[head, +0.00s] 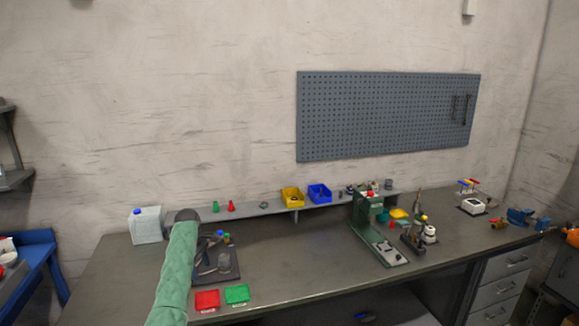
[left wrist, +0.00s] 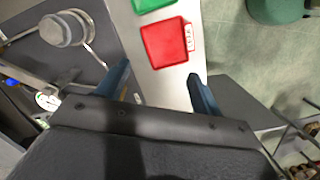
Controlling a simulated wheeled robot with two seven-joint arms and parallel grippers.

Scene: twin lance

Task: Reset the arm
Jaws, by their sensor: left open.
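My left arm (head: 174,272), in a green sleeve, reaches up from the bottom left of the head view over the workbench (head: 290,262). Its dark rounded joint is at the top, and I cannot make out the fingers clearly there. In the left wrist view my left gripper (left wrist: 160,71) is open, with its two blue fingers apart and nothing between them. Beyond the fingertips lies a red tray (left wrist: 165,43), which also shows in the head view (head: 207,300). My right gripper is in neither view.
A green tray (head: 237,294) lies beside the red one at the front edge. A dark mat with small tools and a glass (head: 224,262) is behind them. A white canister (head: 146,224) stands left. A green press (head: 368,222) stands right; the bench middle is clear.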

